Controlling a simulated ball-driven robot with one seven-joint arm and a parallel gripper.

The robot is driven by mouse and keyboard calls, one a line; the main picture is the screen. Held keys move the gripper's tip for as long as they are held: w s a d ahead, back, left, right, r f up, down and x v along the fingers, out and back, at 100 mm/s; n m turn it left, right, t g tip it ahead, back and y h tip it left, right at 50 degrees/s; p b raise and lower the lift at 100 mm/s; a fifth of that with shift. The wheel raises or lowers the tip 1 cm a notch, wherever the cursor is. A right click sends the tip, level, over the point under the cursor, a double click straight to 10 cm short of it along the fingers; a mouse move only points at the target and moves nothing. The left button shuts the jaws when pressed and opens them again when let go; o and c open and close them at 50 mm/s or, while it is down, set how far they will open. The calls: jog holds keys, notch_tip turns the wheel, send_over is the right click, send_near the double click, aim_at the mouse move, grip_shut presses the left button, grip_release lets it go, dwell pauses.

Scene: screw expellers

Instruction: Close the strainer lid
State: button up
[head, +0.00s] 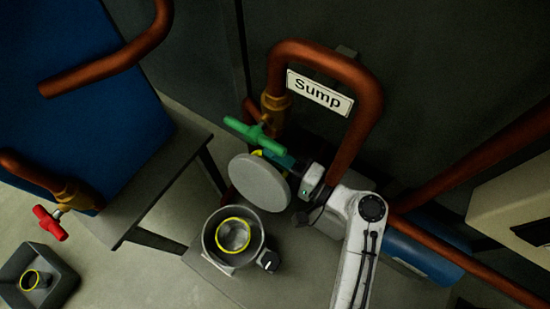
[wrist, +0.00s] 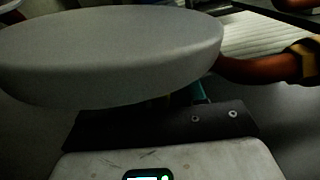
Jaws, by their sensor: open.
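The strainer (head: 212,238) is a round grey pot with a yellow ring inside; its top is uncovered. Its lid (head: 260,184) is a thick grey disc, raised and tilted behind the pot. The lid also fills the upper left of the wrist view (wrist: 110,50). My gripper (head: 284,161) is at the lid's upper right edge, partly behind it. It is open. In the wrist view the lid hides most of the fingers, and I cannot tell whether they touch it.
A green-handled valve (head: 252,132) and a copper pipe with a "Sump" sign (head: 320,92) stand close behind my gripper. A red-handled valve (head: 49,223) is at left by a grey table (head: 155,188). A dark tray (head: 60,285) lies on the floor at lower left.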

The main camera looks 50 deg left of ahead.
grip_shut()
jog(key=shift+f, duration=0.1)
dwell(0.4)
jog(key=shift+s, duration=0.1)
